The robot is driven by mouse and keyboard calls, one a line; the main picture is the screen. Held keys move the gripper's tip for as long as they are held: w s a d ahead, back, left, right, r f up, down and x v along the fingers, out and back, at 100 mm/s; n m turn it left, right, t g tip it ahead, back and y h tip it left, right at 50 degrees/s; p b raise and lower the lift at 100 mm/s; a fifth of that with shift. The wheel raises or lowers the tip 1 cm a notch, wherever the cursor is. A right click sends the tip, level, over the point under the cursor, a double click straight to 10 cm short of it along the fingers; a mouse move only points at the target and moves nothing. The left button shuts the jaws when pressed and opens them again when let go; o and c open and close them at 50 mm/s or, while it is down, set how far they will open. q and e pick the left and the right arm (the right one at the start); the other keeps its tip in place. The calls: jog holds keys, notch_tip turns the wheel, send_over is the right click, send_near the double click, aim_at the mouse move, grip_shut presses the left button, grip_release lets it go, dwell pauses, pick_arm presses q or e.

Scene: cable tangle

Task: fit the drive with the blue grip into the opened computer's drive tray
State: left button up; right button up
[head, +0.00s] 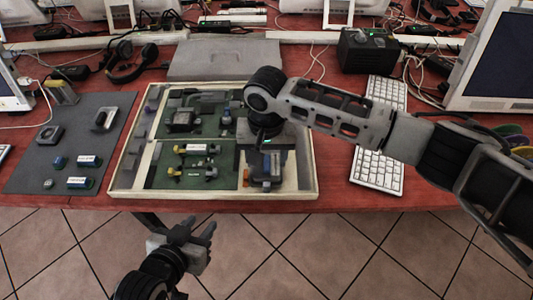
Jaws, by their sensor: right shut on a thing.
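The opened computer (127,176) is a shallow pale case with green boards, lying on the red table. My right gripper (268,166) points down over the right part of the case. It is shut on the drive with the blue grip (267,184), which shows only partly below the fingers. The drive is at the front right of the case, where the drive tray lies; the gripper hides most of that tray. I cannot tell whether the drive is seated. My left gripper (197,228) is open and empty in front of the table edge, over the floor.
A dark mat (98,142) with several small parts lies left of the case. A grey panel (224,60) lies behind it. White keyboards (378,168), a black box (368,50) and a monitor (495,60) stand to the right. Headphones (130,60) and cables lie at the back.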

jog(key=shift+f, duration=0.5)
dwell(0.3)
pick_arm(q)
jog(key=shift+d+r, duration=0.1)
pick_arm(e)
jog(key=o, duration=1.1)
notch_tip(320, 180, up, 2)
jog(key=shift+r, duration=0.15)
pick_arm(q)
jog(key=shift+a+f+p, duration=0.25)
jog(key=shift+f+p, duration=0.05)
pick_arm(e)
notch_tip(320, 180, up, 14)
pick_arm(q)
jog(key=shift+f, duration=0.1)
